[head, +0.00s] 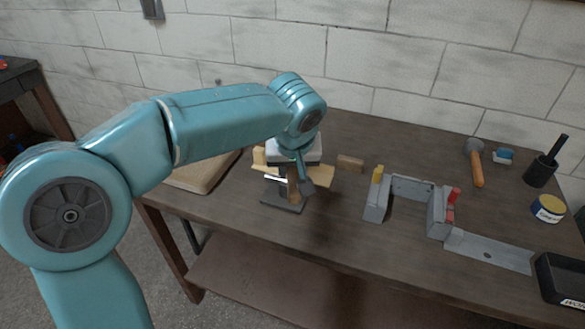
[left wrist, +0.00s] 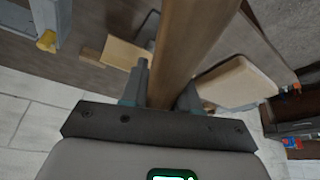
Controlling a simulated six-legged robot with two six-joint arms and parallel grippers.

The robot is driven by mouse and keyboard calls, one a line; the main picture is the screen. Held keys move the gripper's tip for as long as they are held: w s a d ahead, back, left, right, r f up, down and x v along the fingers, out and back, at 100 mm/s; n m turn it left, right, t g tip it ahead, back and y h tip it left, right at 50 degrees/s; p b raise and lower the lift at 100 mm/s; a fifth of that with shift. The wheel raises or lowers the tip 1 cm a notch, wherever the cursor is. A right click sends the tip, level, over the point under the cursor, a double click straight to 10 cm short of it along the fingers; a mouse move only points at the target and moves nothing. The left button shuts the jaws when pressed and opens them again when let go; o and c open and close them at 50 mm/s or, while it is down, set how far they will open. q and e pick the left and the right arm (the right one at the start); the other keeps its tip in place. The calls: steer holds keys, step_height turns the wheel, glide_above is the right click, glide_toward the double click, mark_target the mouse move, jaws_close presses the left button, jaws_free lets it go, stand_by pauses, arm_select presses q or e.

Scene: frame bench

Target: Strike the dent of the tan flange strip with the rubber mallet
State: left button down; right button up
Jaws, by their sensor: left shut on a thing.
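I cannot make out the dent, nor whether the mallet touches the strip. My right gripper is out of view.
A grey bracket frame (head: 411,187) with yellow and red ends stands right of the stand. A hammer-like tool (head: 476,163), a black cup (head: 540,172), a tin (head: 547,209) and a black tray (head: 560,280) are farther right. A small wooden block (head: 350,162) lies nearby.

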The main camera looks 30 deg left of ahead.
arm_select(q)
steer(key=shift+w+a+f+b, duration=0.1)
steer(key=shift+f+b, duration=1)
steer(key=shift+f, duration=0.4)
step_height(320, 180, down, 5)
steer(key=b, duration=0.5)
step_height(320, 180, up, 8)
steer(key=p, duration=0.7)
steer(key=shift+r, duration=0.2)
steer(key=shift+f, duration=0.25)
steer(key=shift+b, duration=0.3)
steer(key=shift+f+g+b, duration=0.3)
steer(key=shift+f+b, duration=0.65)
steer(key=shift+f, duration=0.55)
